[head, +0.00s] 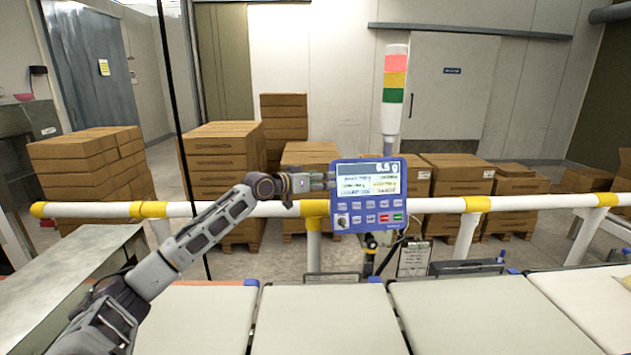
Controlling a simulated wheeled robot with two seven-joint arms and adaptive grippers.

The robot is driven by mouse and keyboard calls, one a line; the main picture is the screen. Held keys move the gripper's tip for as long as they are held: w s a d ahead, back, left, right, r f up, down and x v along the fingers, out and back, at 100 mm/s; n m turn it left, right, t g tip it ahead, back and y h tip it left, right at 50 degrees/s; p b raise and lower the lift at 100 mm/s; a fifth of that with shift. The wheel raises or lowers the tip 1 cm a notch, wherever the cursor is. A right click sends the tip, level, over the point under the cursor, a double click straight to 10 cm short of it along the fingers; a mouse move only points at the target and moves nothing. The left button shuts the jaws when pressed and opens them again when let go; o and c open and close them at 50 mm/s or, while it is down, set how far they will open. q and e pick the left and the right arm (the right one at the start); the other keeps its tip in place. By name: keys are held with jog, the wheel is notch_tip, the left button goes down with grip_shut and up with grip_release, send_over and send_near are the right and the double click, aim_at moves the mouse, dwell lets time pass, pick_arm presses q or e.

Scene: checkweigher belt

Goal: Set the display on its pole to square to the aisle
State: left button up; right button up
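The blue display (368,217) sits at the middle of the head view, with a lit screen on top and rows of buttons below. Its face is turned mostly toward me and looks slightly rotated. A short dark mount and pole (370,243) shows under it. My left gripper (327,182) reaches in from the left, with its fingertips at the display's left edge. I cannot tell whether the fingers are closed on that edge or only beside it. My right gripper is not in view.
A white rail with yellow bands (265,209) runs behind the display. Pale belt sections (325,320) lie in front. A red, yellow and green signal tower (396,80) rises just behind. A clipboard (414,258) hangs below right. Stacked cartons (222,150) stand beyond the rail.

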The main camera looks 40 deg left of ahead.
pick_arm(q)
jog(key=shift+v, duration=1)
jog(key=shift+c, duration=0.5)
